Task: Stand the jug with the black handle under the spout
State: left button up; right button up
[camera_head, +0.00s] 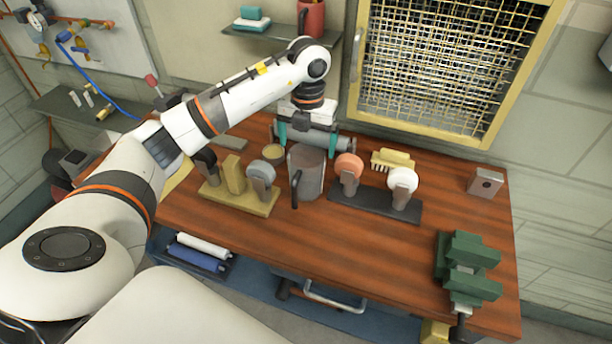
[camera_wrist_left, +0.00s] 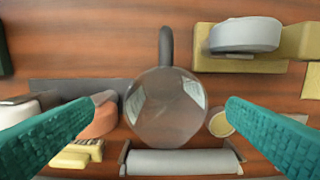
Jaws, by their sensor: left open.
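The grey jug (camera_head: 306,172) stands upright on the wooden table, its black handle (camera_head: 295,188) towards the table's front. My left gripper (camera_head: 308,142) is open above and behind the jug, fingers pointing down. In the left wrist view, the round jug top (camera_wrist_left: 165,112) lies between the two spread teal fingers, with a gap on either side, and the black handle (camera_wrist_left: 166,46) points up the picture. I cannot make out with certainty which part is the spout. My right gripper is not in view.
A yellow stand with a grey disc (camera_head: 261,172) is left of the jug. A dark stand with orange (camera_head: 349,166) and white discs is at right. A grey roller (camera_wrist_left: 183,162) lies behind. A green vise-like block (camera_head: 470,268) is at front right. The table's front middle is clear.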

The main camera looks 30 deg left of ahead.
aim_at(303, 169)
pick_arm(q)
jog(key=f+p, duration=0.1)
jog(key=f, duration=0.1)
jog(key=f+p, duration=0.1)
jog(key=f, duration=0.2)
jog(key=s+f+p, duration=0.1)
jog(key=f, duration=0.2)
jog(key=shift+s+a, duration=0.1)
jog(key=shift+a, duration=0.1)
jog(key=c, duration=1.1)
jog(key=shift+c, duration=0.5)
